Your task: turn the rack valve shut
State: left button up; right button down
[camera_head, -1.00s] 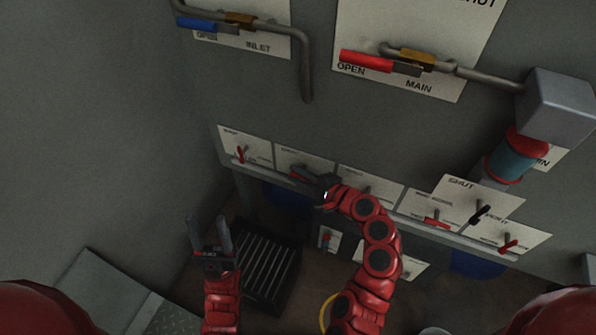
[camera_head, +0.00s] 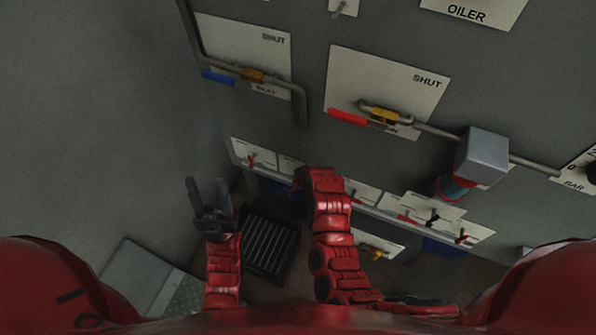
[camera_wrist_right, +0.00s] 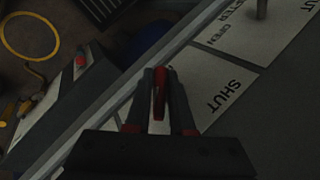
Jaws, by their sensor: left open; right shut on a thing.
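In the right wrist view a red valve lever (camera_wrist_right: 159,95) stands between the two fingers of my right gripper (camera_wrist_right: 160,76), which is shut on it. A white plate (camera_wrist_right: 215,90) marked SHUT lies behind the lever. In the head view my right arm hides this lever and most of the gripper, at the second plate from the left in the low row of small valves. I cannot read which valve name is on it. My left gripper (camera_head: 207,184) is open and empty, to the left of the row, fingers pointing up.
Another small red lever (camera_head: 251,160) is at the row's left end; more red levers (camera_head: 461,238) are to the right. Above are a blue-handled valve (camera_head: 218,77) and a red-handled main valve (camera_head: 346,117). A black grille (camera_head: 268,247) lies below, and a grey wall is left.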

jog(key=shift+w+a+f+g+h+b, duration=0.15)
jog(key=shift+g+h+b, duration=0.2)
jog(key=shift+h, duration=0.45)
jog(key=h+b, duration=0.1)
jog(key=b, duration=0.1)
jog(key=n+g+h+b, duration=0.1)
jog(key=h+b, duration=0.1)
jog(key=b, duration=0.1)
jog(key=shift+f+h, duration=0.2)
jog(key=shift+h, duration=0.1)
jog(key=shift+s+d+r+g+h+b, duration=0.25)
jog(key=shift+g+h+b, duration=0.35)
jog(key=shift+b, duration=0.75)
jog(key=c, duration=0.8)
grip_release()
